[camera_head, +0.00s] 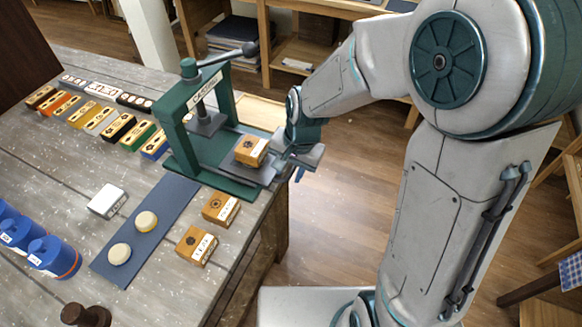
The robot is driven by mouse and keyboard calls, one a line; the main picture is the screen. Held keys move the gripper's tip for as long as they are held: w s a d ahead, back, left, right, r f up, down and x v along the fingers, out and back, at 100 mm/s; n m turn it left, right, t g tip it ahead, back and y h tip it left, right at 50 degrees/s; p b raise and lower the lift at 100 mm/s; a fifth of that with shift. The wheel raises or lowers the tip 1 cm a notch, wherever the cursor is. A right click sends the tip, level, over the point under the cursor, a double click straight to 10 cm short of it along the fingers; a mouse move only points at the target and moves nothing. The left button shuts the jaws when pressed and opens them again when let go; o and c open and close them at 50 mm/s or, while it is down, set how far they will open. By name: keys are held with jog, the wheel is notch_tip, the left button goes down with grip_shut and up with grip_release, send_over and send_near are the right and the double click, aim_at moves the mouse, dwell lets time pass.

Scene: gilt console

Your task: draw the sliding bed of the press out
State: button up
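The green press (175,140) stands near the table's right edge, with an upright frame, a screw and a long dark handle on top. Its grey sliding bed (262,174) shows on the right side of the frame, toward the table edge. A wooden block (251,151) with a dark mark on top and a pale label on its side sits on the bed. My gripper (298,160) is at the bed's outer right end, close beside the block. The fingers overlap the bed's end in this view, so I cannot tell whether they are closed on it or touching it.
Two more wooden blocks (221,208) (197,246) lie in front of the press. A blue mat (173,196) holds two round pale pieces. A white box (107,201), blue jars (56,258) and a row of coloured blocks (101,121) lie further left. Open floor lies right of the table.

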jog(key=shift+w+d, duration=0.1)
jog(key=shift+r, duration=0.35)
notch_tip(320, 180, up, 13)
jog(key=s+d, duration=0.1)
jog(key=d, duration=0.1)
jog(key=shift+b, duration=0.35)
jog(key=shift+d+f, duration=0.1)
jog(key=shift+d, duration=0.1)
jog(key=s+d+f+n+t+h, duration=0.1)
jog(key=s+d+n, duration=0.3)
jog(key=s+d, duration=0.7)
jog(key=shift+s+d+f+t+h, duration=0.2)
jog(key=shift+d+f+t+h, duration=0.15)
jog(key=shift+d+t, duration=0.55)
